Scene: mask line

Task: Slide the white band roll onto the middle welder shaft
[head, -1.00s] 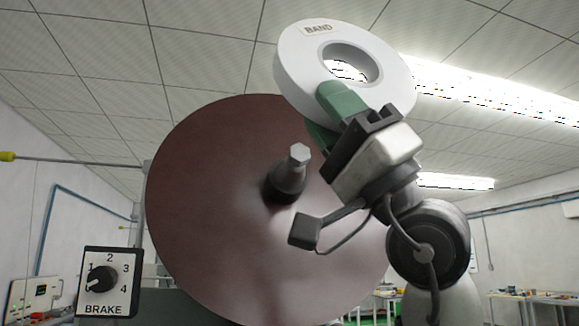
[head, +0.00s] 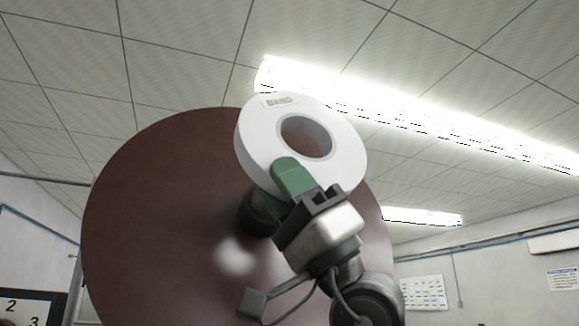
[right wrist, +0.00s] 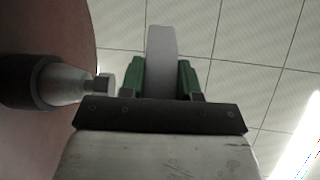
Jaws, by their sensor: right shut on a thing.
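The white band roll (head: 345,150), labelled BAND, is held up by my right gripper (head: 292,185). The green fingers are shut on the lower part of its ring, and the roll's hole faces the head camera. In the right wrist view the roll (right wrist: 161,62) stands edge-on between the two green fingers (right wrist: 162,78). The shaft (head: 256,212) at the centre of the large brown disc (head: 150,220) is mostly hidden behind the roll and gripper. In the right wrist view the shaft (right wrist: 62,82) lies left of the fingers, its tip close to the left finger. The roll is beside the shaft, not around it.
The brown disc fills the left and middle of the head view behind my gripper. A dial panel (head: 30,308) shows at the lower left. The right wall holds posters (head: 422,292). Free air is above and right of the roll.

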